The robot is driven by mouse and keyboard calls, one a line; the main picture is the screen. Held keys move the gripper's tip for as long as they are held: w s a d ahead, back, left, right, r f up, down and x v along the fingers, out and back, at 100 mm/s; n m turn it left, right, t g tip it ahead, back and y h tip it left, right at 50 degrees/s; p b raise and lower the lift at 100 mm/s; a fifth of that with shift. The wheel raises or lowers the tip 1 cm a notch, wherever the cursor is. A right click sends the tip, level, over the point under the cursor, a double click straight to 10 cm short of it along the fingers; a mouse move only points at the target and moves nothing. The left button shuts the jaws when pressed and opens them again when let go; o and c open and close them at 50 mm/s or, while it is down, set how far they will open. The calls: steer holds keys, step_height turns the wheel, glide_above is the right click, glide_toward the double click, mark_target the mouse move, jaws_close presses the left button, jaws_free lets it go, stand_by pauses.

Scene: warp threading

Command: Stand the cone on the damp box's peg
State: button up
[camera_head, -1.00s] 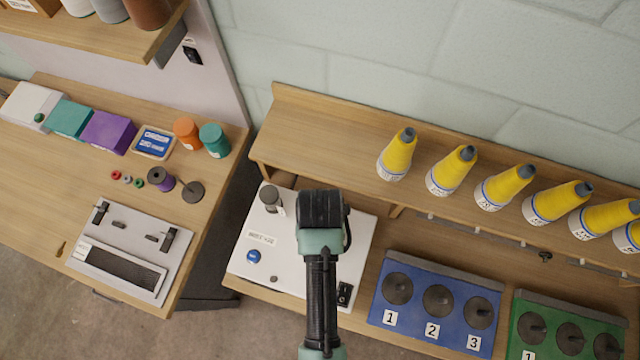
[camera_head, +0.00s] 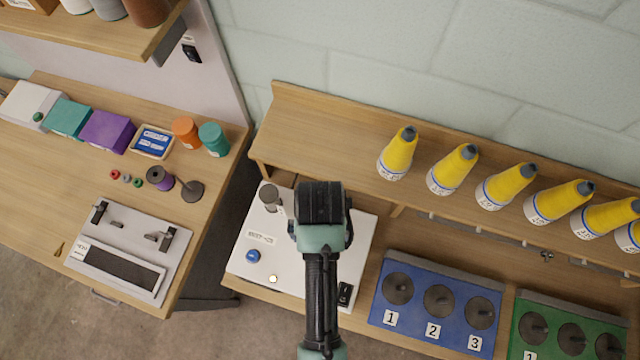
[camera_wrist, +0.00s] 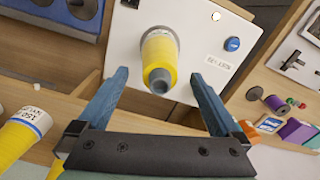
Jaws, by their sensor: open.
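The yellow cone (camera_wrist: 160,50) stands on the white damp box (camera_wrist: 190,25) in the wrist view, its grey tip towards the camera. It looks upright. The peg is not visible; the cone's body covers the spot beneath it. My gripper (camera_wrist: 158,76) is open, with one blue finger on each side of the cone and a visible gap to both. In the head view my gripper (camera_head: 320,205) is over the white box (camera_head: 240,270) and hides the cone. A small lamp (camera_head: 272,279) on the box glows beside a blue button (camera_head: 253,256).
Several yellow cones (camera_head: 398,155) stand on the wooden shelf behind. A blue numbered rack (camera_head: 410,325) and a green one (camera_head: 530,345) are to the right. A grey cylinder (camera_head: 269,196) rises from the box's back left. A bench with spools is further left.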

step_height(320, 180, up, 10)
steer(key=p, duration=0.3)
steer(key=shift+p, duration=0.35)
steer(key=shift+w, duration=0.1)
